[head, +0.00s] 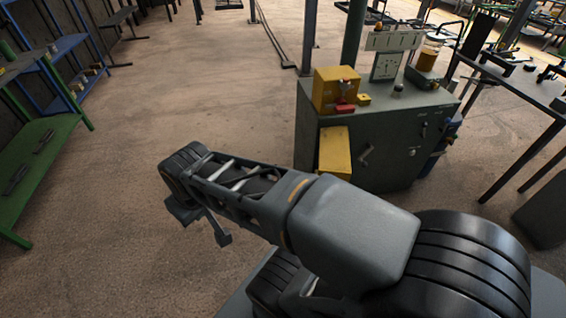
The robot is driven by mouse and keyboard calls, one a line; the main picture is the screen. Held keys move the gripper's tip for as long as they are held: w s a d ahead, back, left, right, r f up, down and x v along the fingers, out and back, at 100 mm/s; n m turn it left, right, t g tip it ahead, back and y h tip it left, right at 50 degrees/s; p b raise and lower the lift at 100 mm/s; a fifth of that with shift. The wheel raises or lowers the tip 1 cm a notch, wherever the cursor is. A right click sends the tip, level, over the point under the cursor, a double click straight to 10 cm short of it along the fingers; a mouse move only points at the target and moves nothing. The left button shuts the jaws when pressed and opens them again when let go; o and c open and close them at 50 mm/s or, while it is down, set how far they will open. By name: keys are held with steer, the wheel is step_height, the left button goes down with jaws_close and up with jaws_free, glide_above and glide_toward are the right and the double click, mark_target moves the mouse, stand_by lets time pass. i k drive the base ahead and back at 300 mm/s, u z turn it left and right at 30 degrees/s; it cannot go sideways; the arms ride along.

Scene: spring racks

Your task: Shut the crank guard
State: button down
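A grey-green machine cabinet (385,125) stands right of centre. On its front, at the left, is a yellow panel (335,152), which seems to be the crank guard. It looks swung out from the cabinet front, but its hinge is not clear. A dark crank handle (366,154) shows uncovered just right of the panel. My arm reaches left across the lower picture, in front of the cabinet. The far end of my arm, with my gripper (203,224), hangs over bare floor, well left of the panel and apart from it.
On the cabinet top stand a yellow box (337,90) with a red part, a gauge (386,66) and a jar of amber liquid (429,54). A workbench (515,85) is at right, green and blue shelves (45,150) at left. The floor between is clear.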

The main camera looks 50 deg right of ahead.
mark_target(334, 157)
steer(key=i, duration=0.95)
steer(key=z, duration=1.1)
steer(key=i, duration=0.75)
steer(key=z, duration=0.85)
